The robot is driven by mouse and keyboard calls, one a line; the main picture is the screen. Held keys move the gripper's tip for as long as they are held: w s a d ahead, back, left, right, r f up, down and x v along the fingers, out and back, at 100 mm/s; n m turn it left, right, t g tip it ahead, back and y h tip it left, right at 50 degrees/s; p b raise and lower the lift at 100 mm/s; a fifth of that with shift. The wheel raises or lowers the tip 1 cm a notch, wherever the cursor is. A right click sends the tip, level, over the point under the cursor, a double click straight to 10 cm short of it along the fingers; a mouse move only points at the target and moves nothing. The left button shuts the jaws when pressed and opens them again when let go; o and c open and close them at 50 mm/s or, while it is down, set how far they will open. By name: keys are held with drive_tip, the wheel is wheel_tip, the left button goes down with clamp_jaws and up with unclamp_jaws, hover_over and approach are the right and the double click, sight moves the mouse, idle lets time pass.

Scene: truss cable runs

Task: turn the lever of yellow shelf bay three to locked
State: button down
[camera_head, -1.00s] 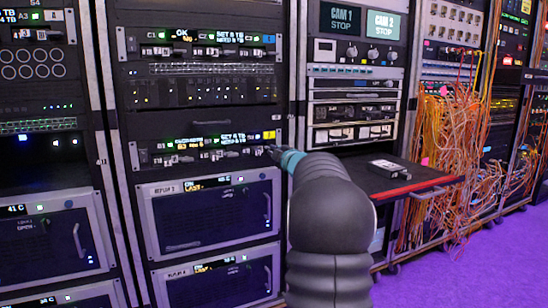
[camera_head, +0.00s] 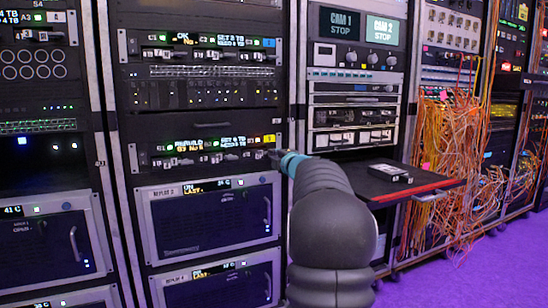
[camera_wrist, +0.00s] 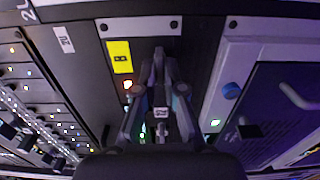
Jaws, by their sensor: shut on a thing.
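The yellow shelf (camera_head: 160,150) is a black rack unit with a row of small bays and levers. Its yellow label (camera_head: 268,139) is at its right end and shows in the wrist view (camera_wrist: 120,57). My gripper (camera_head: 275,154) is at the right end of this row. In the wrist view my gripper (camera_wrist: 160,85) is shut on a small lever with a pale tag (camera_wrist: 162,114), below and right of the label. The fingers hide much of the lever. I cannot read its bay number or tell its exact angle.
A similar shelf with a blue label (camera_head: 268,43) is higher in the same rack. Silver-framed units with handles (camera_head: 210,218) are below. A pulled-out tray with a red edge (camera_head: 415,190) juts out right of my arm, with a small box (camera_head: 388,172) on it.

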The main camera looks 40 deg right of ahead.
drive_tip(key=shift+r, duration=0.1)
drive_tip(key=c, duration=1.3)
unclamp_jaws()
drive_tip(key=shift+w+a, duration=0.1)
drive_tip(key=shift+o, duration=0.2)
drive_tip(key=v, duration=1.2)
